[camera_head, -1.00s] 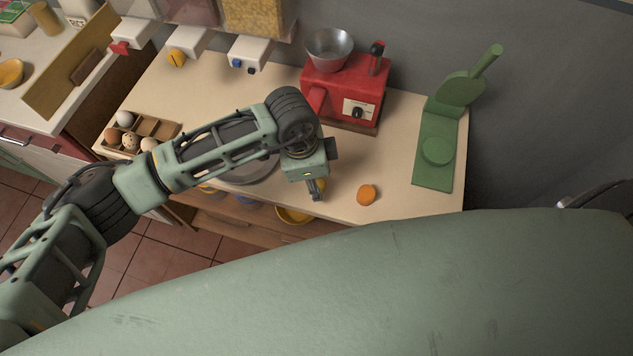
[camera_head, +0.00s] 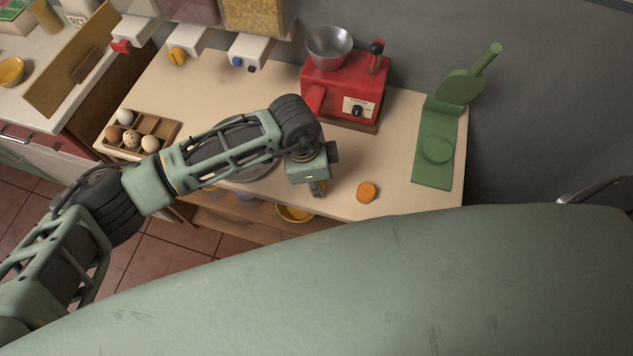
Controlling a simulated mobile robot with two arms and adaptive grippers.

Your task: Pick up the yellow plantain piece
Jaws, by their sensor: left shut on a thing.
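My left gripper (camera_head: 318,189) points down at the front edge of the counter, in the middle of the view. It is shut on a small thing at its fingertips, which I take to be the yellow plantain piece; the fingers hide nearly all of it. A round orange piece (camera_head: 367,192) lies on the counter to the right of the gripper, apart from it. My right gripper is not in view.
A red machine (camera_head: 345,92) with a metal bowl stands at the back. A green press (camera_head: 435,150) stands at the right. An egg tray (camera_head: 165,127) is at the left. A grey plate (camera_head: 262,168) is partly behind my arm. The counter (camera_head: 400,125) is clear between the machine and press.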

